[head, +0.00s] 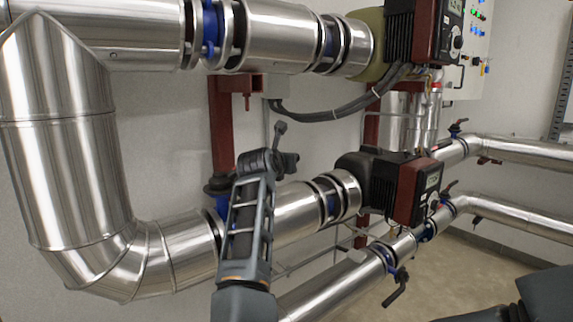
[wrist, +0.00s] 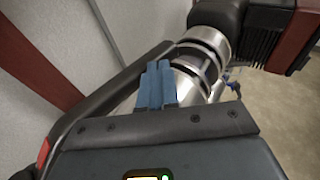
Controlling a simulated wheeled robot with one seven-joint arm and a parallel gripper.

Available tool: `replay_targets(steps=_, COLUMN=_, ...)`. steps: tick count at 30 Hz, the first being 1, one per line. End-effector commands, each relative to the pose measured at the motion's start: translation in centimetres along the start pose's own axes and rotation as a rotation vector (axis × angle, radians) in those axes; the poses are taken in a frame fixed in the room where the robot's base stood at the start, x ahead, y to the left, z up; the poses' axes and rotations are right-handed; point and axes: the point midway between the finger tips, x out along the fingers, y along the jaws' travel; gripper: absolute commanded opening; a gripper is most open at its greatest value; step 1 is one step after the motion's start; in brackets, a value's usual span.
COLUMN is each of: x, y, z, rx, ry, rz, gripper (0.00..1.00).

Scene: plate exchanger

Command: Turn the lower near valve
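In the head view the lower near valve has a dark round top (head: 218,185) and blue body on the lower silver pipe, partly behind my arm. My gripper (head: 287,162) is above this pipe, to the right of the valve top. A dark stem (head: 279,129) with a rounded end stands beside it; I cannot tell what it belongs to. In the wrist view the two blue-grey fingers of my gripper (wrist: 156,86) lie side by side with almost no gap. A black bar (wrist: 110,100) slants past their left side. Contact with the valve handle cannot be made out.
A black and red pump (head: 400,185) sits on the lower pipe to the right, with another pump (head: 415,30) above. A red post (head: 221,130) stands behind my arm. A smaller pipe with a black lever (head: 397,289) runs in front. Open floor (head: 500,265) lies to the right.

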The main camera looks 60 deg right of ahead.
Motion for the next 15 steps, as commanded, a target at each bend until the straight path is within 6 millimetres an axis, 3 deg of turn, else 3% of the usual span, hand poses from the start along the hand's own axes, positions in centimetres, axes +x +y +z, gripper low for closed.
replay_targets(steps=6, x=2.1, y=1.1, z=0.3, rx=0.001, ry=0.002, rz=-0.003, gripper=0.0)
replay_targets(steps=15, x=3.1, y=2.1, z=0.5, rx=0.0, ry=0.002, rz=-0.002, gripper=0.0)
